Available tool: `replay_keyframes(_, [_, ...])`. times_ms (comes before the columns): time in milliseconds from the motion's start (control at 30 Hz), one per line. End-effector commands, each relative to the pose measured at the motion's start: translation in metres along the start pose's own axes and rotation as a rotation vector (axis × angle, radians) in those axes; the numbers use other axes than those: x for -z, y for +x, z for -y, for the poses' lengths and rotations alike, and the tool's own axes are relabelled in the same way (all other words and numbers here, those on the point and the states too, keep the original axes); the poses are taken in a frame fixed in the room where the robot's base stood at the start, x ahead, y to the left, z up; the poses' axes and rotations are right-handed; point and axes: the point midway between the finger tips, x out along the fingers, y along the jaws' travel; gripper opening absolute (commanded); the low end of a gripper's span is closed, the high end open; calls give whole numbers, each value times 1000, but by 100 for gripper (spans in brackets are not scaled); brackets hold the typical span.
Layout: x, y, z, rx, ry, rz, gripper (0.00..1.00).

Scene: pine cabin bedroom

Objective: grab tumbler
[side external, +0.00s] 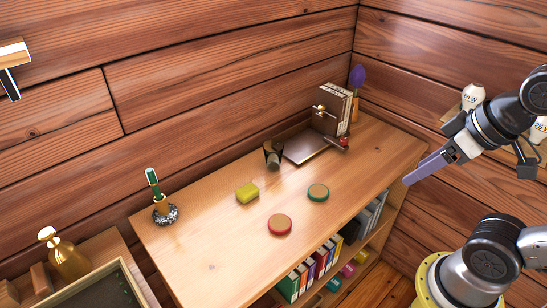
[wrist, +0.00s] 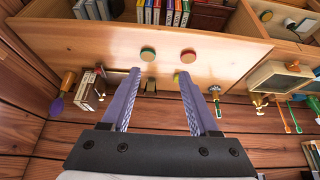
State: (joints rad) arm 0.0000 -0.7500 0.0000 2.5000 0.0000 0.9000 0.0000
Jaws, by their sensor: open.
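A small dark tumbler (side external: 273,155) stands on the wooden shelf top (side external: 200,245), left of a metal bookend. Its details are too small to make out. In the wrist view, what looks like the same tumbler (wrist: 151,87) shows small and far off, between the lines of the two fingers. My gripper (side external: 408,180) has lavender fingers and hangs in the air off the right end of the shelf, well apart from the tumbler. In the wrist view my gripper (wrist: 158,72) is open, with nothing between its fingers.
A green-handled brush (side external: 153,178) stands far left. The shelf's front left is clear.

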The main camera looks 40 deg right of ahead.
Motion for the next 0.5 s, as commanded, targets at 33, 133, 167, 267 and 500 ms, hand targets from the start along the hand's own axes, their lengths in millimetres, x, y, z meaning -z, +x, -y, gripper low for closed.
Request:
replay_keyframes(33, [0, 0, 0, 0, 0, 0, 72])
replay_keyframes(133, [0, 0, 0, 0, 0, 0, 90])
replay_keyframes(167, [0, 0, 0, 0, 0, 0, 95])
replay_keyframes(267, [0, 0, 0, 0, 0, 0, 100])
replay_keyframes(500, [-1, 0, 0, 0, 30, 3, 100])
